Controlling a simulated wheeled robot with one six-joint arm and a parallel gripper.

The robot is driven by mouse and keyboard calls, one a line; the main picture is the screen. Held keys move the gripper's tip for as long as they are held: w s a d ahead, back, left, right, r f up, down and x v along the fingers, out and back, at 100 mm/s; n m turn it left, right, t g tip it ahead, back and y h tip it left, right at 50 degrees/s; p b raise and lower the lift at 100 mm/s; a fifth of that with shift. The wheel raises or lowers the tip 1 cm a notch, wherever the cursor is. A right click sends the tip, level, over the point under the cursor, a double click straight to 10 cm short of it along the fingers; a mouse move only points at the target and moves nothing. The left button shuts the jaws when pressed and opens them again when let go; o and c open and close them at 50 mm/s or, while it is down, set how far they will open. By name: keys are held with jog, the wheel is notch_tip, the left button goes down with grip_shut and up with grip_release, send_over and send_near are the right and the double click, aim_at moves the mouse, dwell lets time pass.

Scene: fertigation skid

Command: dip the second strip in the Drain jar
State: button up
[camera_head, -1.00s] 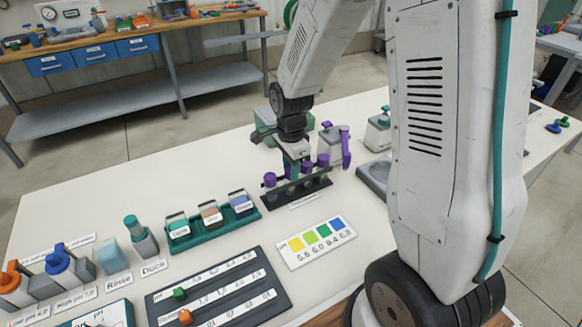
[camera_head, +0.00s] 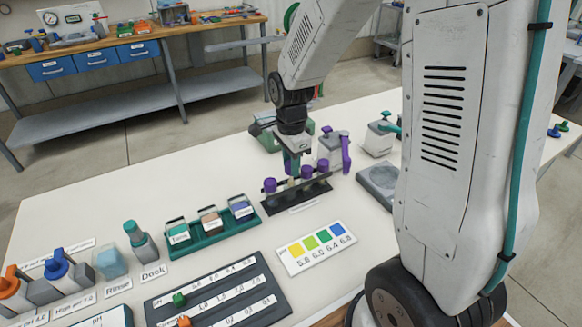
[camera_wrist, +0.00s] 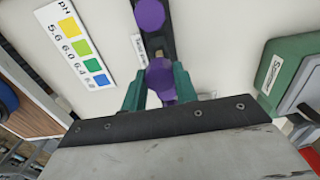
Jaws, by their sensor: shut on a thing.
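My gripper (camera_head: 291,163) is over the dark rack (camera_head: 296,200), its green fingers shut on a purple-capped strip (camera_wrist: 159,78). I cannot tell whether the strip's lower end is clear of the rack. Other purple-capped pieces stand in the rack: one to the left (camera_head: 270,185) and two to the right, the nearer of them being a purple cap (camera_head: 307,172). Left of the rack a green tray (camera_head: 212,240) holds three labelled jars. The rightmost jar (camera_head: 241,208) seems to be the Drain jar; its label is small and blurred.
A pH colour card (camera_head: 315,247) lies in front of the rack. A dark chart board (camera_head: 220,295) lies in front of the tray. A grey block with a purple lever (camera_head: 333,150) stands just behind the rack. Bare bench lies behind the tray.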

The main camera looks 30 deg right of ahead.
jog(key=shift+r, duration=2)
